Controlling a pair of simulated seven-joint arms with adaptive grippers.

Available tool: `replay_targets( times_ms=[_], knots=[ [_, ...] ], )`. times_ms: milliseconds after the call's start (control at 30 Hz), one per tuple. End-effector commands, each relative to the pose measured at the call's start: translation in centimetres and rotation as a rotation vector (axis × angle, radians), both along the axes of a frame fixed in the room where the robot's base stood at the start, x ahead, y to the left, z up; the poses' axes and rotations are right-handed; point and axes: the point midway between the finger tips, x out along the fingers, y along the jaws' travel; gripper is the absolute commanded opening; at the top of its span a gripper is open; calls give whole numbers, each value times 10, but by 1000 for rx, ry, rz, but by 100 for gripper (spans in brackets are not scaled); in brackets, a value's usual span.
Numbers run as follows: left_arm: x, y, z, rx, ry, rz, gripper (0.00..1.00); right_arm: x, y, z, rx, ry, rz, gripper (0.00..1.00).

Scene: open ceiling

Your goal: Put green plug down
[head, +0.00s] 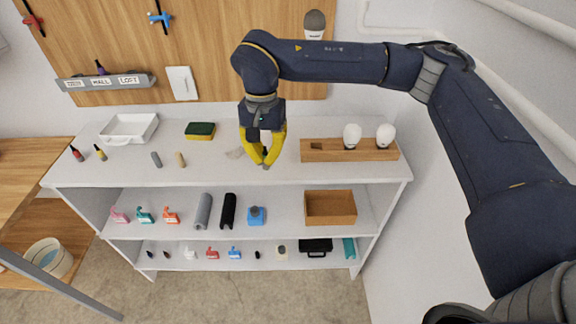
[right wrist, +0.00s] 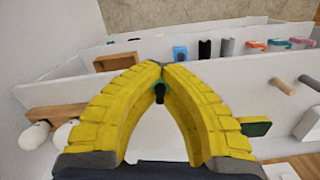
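My right gripper (head: 266,163) has yellow fingers and reaches down over the white top shelf, near its front edge and left of the wooden holder. In the right wrist view the fingertips (right wrist: 161,66) come together, and a small dark plug (right wrist: 159,94) with a bit of green shows between them. Most of the plug is hidden by the fingers. In the head view only a small greyish bit shows at the tips. I cannot tell whether it touches the shelf. My left gripper is in neither view.
A wooden holder (head: 322,151) with two white bulbs stands right of the gripper. A green-yellow sponge (head: 200,131), a grey plug (head: 156,159), a tan plug (head: 180,159) and a white tray (head: 110,128) are to the left. Free shelf lies between the tan plug and the gripper.

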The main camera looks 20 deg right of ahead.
Motion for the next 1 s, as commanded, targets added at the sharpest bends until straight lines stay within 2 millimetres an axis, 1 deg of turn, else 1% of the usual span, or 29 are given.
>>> replay_targets(
  times_ms=[33,200,400,700,1000],
  knots=[
    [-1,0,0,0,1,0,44,7,-4,7,-1,-4,-77,0],
    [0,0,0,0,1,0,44,26,-16,28,-7,-14,-388,0],
    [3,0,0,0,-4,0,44,42,-27,48,-15,-19,-751,0],
    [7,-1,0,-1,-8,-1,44,59,-42,69,-24,-20,-1274,0],
    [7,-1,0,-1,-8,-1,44,71,-54,84,-29,-17,-1781,0]
  ],
)
